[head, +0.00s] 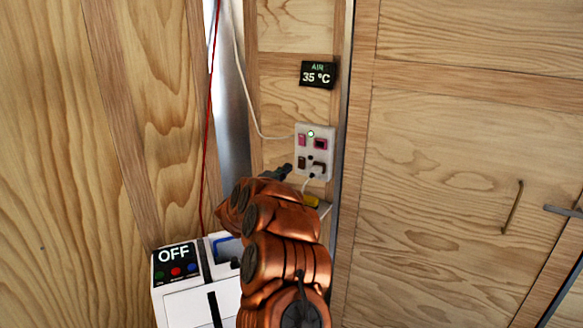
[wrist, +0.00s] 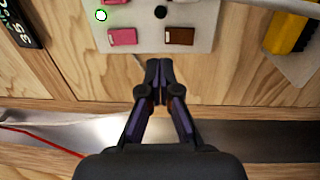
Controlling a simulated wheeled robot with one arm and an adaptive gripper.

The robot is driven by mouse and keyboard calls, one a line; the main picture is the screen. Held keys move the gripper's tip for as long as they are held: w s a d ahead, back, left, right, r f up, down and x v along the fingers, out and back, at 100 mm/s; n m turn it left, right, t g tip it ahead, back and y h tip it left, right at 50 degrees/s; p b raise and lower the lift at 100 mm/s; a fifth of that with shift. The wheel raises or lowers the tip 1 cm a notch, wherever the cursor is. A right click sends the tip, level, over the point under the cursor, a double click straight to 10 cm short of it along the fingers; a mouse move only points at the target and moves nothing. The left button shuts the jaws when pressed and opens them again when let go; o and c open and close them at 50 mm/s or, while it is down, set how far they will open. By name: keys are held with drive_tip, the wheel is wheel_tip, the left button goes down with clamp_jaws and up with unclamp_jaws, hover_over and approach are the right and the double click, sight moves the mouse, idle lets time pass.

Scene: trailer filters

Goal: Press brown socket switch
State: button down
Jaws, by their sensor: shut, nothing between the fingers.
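The brown switch (head: 302,162) is at the lower left of the white socket panel (head: 329,155) on the wooden wall, below a pink switch (head: 302,140). In the wrist view the brown switch (wrist: 179,36) is near the top, right of the pink switch (wrist: 122,36). My gripper (head: 285,170) is shut and empty, just left of the panel and slightly below the brown switch. In the wrist view my gripper (wrist: 159,66) has its tips below the panel edge, between the two switches but nearer the brown one. I see no contact with the switch.
A green light (head: 310,133) glows on the panel. A plug (head: 318,168) with a white cable sits at its lower right. An air display (head: 318,74) reads 35 °C above. A yellow item (wrist: 289,34) is right of the panel. A white box (head: 178,300) shows OFF.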

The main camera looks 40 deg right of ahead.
drive_tip(key=shift+r+v, duration=0.2)
drive_tip(key=shift+v, duration=0.75)
drive_tip(key=shift+r+v, duration=0.2)
drive_tip(key=shift+v, duration=0.75)
drive_tip(key=shift+r+v, duration=0.2)
drive_tip(key=shift+v, duration=0.8)
